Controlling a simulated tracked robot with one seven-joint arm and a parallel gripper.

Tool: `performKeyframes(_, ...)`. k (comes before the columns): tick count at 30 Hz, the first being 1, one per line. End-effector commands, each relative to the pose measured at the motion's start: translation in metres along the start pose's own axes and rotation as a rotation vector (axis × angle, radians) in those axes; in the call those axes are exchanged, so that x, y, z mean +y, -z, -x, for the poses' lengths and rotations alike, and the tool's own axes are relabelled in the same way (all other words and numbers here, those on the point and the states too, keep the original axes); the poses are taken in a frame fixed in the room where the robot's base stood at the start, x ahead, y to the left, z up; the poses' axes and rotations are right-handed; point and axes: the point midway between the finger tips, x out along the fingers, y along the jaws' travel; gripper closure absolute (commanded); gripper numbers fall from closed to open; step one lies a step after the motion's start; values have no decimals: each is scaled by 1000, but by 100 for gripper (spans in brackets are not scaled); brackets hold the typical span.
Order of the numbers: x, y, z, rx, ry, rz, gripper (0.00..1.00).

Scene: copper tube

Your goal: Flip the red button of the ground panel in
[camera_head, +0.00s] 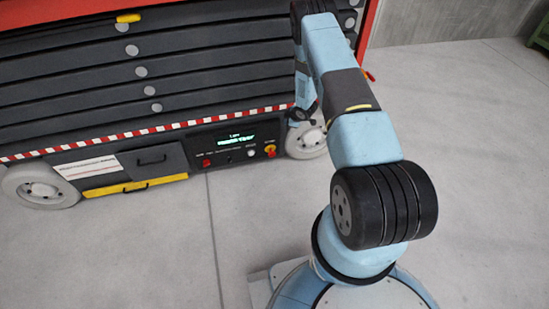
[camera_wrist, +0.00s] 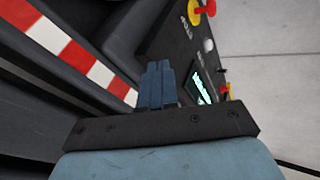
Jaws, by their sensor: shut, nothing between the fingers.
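The ground panel (camera_head: 232,142) is a dark box low on the front of the machine, with a green-lit display (camera_head: 236,139). The red button (camera_head: 206,163) is at the panel's left end. In the wrist view the red button (camera_wrist: 227,91) shows at the panel's edge, right of the display (camera_wrist: 201,86), and is small and partly hidden. My gripper (camera_wrist: 159,66) has its blue fingers together, with nothing between them. Its tips are beside the panel and apart from the red button. In the head view my arm reaches to the panel's right end, and the fingertips are hard to make out.
A red and yellow knob (camera_head: 270,150) and a white knob (camera_head: 251,153) are right of the display. A wheel (camera_head: 306,140) stands at the panel's right. A red and white striped edge (camera_head: 100,137) runs above the panel. The grey floor (camera_head: 130,250) in front is clear.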

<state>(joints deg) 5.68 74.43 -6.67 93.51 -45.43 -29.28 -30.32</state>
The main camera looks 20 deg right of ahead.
Motion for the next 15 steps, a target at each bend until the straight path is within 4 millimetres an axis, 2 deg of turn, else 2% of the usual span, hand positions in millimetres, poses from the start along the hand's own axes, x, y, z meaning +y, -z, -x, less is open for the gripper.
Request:
performKeyframes(1, -22, -9, -16, 14, 19, 14, 100)
performKeyframes(3, -47, -17, -34, 41, 37, 39, 100)
performKeyframes(9, -116, -38, -73, 115, 83, 95, 100)
performKeyframes(12, -140, -44, -84, 142, 98, 112, 100)
performKeyframes(15, -156, -48, -91, 159, 107, 124, 100)
